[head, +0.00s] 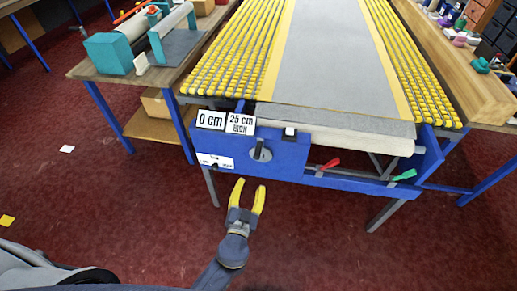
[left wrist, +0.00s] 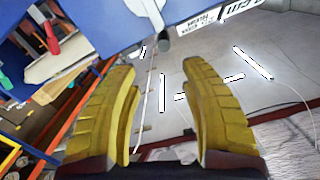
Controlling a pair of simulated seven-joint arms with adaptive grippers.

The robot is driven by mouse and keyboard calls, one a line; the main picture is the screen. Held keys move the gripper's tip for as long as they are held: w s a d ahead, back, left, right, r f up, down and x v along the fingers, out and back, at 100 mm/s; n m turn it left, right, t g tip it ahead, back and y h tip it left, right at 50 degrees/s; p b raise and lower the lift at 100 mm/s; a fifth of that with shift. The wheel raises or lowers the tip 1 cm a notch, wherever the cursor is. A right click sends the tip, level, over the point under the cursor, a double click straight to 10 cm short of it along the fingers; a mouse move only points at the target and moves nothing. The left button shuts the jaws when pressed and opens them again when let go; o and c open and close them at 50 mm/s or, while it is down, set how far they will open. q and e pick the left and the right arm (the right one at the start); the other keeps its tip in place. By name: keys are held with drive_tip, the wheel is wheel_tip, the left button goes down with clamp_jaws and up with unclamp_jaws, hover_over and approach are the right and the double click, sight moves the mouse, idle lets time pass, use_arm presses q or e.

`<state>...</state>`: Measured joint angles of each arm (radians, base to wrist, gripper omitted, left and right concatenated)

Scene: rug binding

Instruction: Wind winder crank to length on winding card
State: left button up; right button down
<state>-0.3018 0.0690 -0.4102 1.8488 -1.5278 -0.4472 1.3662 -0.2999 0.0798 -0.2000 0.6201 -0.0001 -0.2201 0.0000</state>
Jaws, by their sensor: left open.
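The winder crank (head: 260,153) is a grey arm with a dark knob on the front of the blue winder housing (head: 282,156). In the left wrist view the crank (left wrist: 150,12) hangs from the blue panel, ending in a dark grip. A white sign reading "0 cm" (head: 210,119) stands on the housing. My right gripper is not in view.
A pale roller (head: 350,142) lies under the grey sheet (head: 325,60) on the yellow-studded table. A red lever (head: 330,164) and a green lever (head: 404,174) stick out at the front bar. A wooden side table (head: 90,70) stands left. The red floor in front is mostly free.

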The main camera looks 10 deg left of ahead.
sight(259, 149)
use_arm(q)
drive_tip(key=shift+n, duration=0.9)
drive_tip(key=w, duration=1.7)
drive_tip(key=shift+w+r, duration=0.25)
drive_tip(key=shift+c, duration=0.4)
clamp_jaws()
